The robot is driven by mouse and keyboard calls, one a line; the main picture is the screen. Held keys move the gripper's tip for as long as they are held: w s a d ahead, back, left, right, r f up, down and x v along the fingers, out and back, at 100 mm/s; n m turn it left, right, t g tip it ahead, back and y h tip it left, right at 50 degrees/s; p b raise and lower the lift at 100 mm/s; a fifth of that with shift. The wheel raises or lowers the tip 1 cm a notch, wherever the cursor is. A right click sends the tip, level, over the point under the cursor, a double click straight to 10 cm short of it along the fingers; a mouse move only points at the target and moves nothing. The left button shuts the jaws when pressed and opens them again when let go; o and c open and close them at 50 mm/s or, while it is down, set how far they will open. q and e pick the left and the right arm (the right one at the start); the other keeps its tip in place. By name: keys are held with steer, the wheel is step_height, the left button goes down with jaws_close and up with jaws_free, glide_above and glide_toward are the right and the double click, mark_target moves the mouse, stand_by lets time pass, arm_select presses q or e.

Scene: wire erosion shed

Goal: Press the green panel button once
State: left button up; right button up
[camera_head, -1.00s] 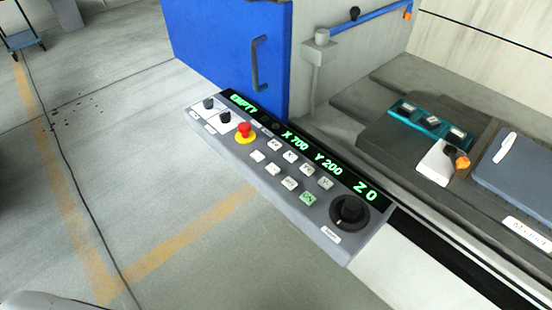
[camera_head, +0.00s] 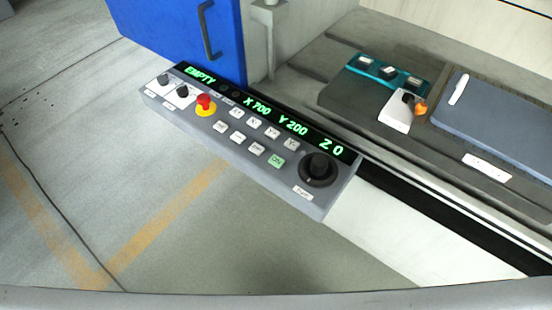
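The green panel button (camera_head: 276,161) is a small square key at the right end of the lower key rows on the grey control panel (camera_head: 262,176). Several white keys (camera_head: 255,148) lie to its left and above it. A black rotary knob (camera_head: 318,169) is to its right. A red emergency stop button (camera_head: 205,104) on a yellow base is at the panel's left. The display strip (camera_head: 285,123) reads EMPTY, X 700, Y 200, Z 0 in green. Nothing covers the green button. Neither gripper is in view.
A blue door (camera_head: 185,40) with a handle stands behind the panel. The machine table to the right holds a teal tray (camera_head: 385,70), a white block (camera_head: 397,112) with an orange-tipped item, and a blue-grey case (camera_head: 505,125). Clear floor (camera_head: 160,260) lies in front of the panel.

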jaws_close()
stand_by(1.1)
